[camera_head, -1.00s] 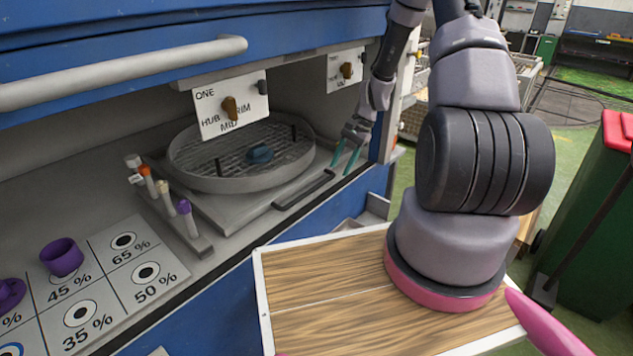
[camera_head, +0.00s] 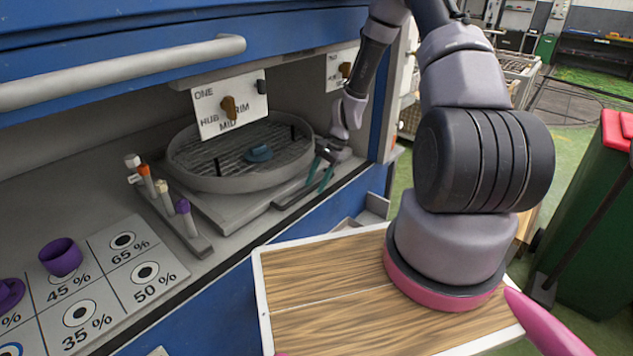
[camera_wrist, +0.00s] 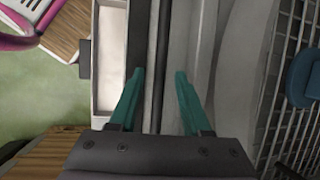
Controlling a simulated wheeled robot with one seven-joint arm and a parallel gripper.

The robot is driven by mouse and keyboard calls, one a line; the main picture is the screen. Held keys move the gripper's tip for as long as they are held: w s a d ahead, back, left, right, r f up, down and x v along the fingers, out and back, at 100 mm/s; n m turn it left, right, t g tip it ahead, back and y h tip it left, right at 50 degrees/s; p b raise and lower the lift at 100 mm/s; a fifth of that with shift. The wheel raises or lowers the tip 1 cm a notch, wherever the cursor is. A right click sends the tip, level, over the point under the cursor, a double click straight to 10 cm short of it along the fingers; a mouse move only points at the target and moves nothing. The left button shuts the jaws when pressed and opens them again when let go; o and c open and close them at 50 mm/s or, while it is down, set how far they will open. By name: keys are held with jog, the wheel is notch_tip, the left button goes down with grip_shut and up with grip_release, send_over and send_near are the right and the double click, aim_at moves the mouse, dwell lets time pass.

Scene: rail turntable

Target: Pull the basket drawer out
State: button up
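The basket drawer is a grey sliding tray (camera_head: 222,208) under a round wire-floored basket (camera_head: 190,180) in the cabinet bay. A dark bar handle (camera_head: 288,200) runs along its front edge. In the wrist view the handle (camera_wrist: 161,60) shows as a dark bar running between the two teal fingers. My gripper (camera_head: 319,176) is open at the handle's right end, pointing down, and its fingers (camera_wrist: 156,78) stand apart on either side of the bar. No contact with the bar is visible. A blue-teal piece (camera_head: 258,153) lies in the basket.
A rack of capped tubes (camera_head: 172,208) stands left of the tray. A purple cup (camera_head: 61,257) stands on the percent-marked board (camera_head: 110,270). A blue cabinet hood with a grey bar (camera_head: 120,72) hangs above.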

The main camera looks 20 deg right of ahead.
grip_shut()
dwell(1.2)
